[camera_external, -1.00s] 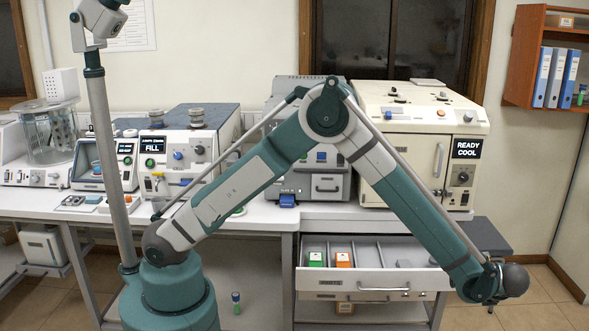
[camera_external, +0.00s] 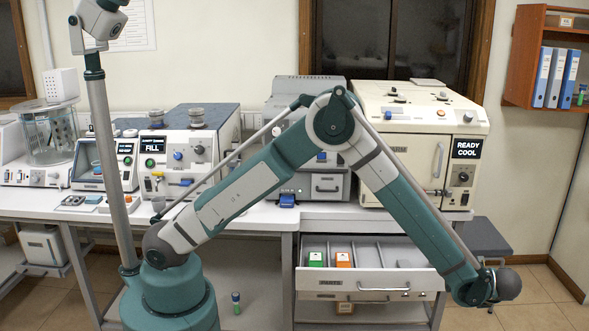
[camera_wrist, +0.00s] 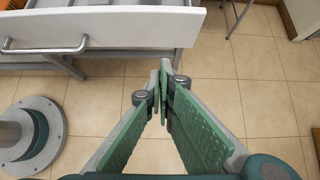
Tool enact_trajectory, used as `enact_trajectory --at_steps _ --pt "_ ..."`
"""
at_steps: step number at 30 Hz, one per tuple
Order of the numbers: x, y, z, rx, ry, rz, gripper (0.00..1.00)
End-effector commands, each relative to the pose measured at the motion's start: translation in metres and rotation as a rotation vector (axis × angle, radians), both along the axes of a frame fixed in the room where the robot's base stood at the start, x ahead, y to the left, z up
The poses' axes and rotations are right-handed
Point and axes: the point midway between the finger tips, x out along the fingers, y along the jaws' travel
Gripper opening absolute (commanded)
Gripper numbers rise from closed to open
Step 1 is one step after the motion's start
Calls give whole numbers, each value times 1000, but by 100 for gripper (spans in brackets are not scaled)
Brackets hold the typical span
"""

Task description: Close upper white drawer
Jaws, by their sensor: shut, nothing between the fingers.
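The upper white drawer (camera_external: 330,284) is pulled out under the right part of the bench. Its front has a metal bar handle, and its inside has dividers and a few small boxes. In the wrist view its white front and handle (camera_wrist: 45,48) are at the upper left. My gripper (camera_wrist: 165,68) is shut and empty in the wrist view, with its fingertips just below and to the right of the drawer front. I cannot tell whether they touch it. In the external view my arm's end is at the drawer's right front corner, and the fingers are hidden.
Green (camera_external: 316,260) and orange (camera_external: 343,260) boxes stand in the drawer. A dark stool (camera_external: 482,236) is to the right of the bench. A small bottle (camera_external: 236,302) stands on the floor at the left. Tiled floor is free below the gripper.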

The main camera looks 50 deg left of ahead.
Motion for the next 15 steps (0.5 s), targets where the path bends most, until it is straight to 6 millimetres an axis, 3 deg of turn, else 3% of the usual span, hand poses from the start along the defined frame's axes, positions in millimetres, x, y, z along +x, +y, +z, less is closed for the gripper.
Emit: enact_trajectory --at_steps 11,15 --pt "30 30 -43 0 0 1 0" --pt "42 43 -43 0 0 3 0"
